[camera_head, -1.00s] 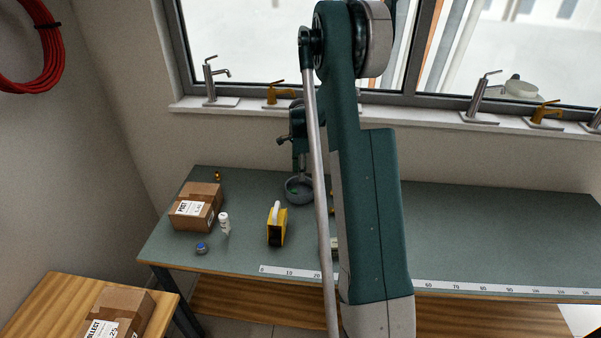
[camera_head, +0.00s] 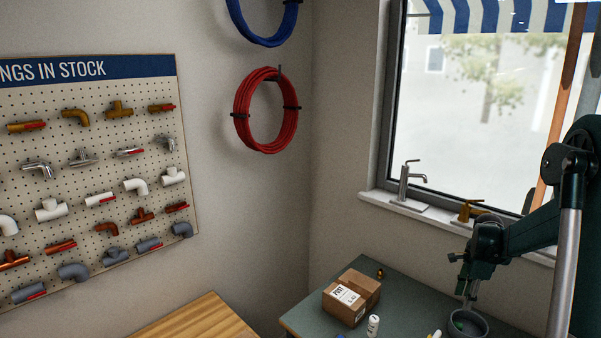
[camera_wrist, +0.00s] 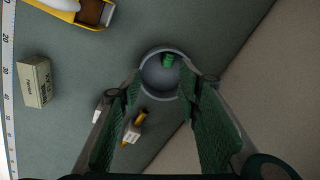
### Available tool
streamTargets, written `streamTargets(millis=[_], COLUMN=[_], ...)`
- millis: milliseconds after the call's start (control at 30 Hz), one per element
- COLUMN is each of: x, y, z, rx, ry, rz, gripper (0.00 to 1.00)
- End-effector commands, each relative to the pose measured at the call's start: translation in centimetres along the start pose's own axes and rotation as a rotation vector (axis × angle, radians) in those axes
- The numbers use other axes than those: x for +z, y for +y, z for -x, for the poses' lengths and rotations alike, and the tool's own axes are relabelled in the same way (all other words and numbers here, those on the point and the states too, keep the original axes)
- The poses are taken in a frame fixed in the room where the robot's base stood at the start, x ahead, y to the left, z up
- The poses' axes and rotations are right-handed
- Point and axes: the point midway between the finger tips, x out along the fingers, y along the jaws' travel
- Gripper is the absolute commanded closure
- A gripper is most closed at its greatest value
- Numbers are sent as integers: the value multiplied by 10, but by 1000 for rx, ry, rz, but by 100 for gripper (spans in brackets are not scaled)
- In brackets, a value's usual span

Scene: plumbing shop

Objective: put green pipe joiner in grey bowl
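The grey bowl (camera_head: 481,321) stands on the bench at the bottom of the head view, partly cut off by the frame edge. It also shows in the wrist view (camera_wrist: 152,82). The green pipe joiner (camera_wrist: 168,60) lies inside the bowl, near its upper rim in the wrist view. A bit of green shows in the bowl in the head view. My gripper (camera_wrist: 162,88) is open, its two green-padded fingers spread apart with nothing between them. It is above the bowl and apart from the joiner. In the head view my gripper (camera_head: 470,293) points down at the bowl.
A cardboard box (camera_head: 362,292) and a white bottle (camera_head: 373,325) stand left of the bowl. In the wrist view, a small box (camera_wrist: 35,82), a yellow object (camera_wrist: 85,12) and a brass-and-white piece (camera_wrist: 134,130) lie around the bowl. The window sill (camera_head: 400,205) runs behind the bench.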

Motion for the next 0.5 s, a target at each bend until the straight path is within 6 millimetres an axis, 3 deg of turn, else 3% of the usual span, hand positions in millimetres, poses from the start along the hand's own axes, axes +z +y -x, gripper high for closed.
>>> streamTargets(millis=[500], x=[68], y=[50], z=[73], rx=[-89], ry=[16], rz=[304], gripper=[66])
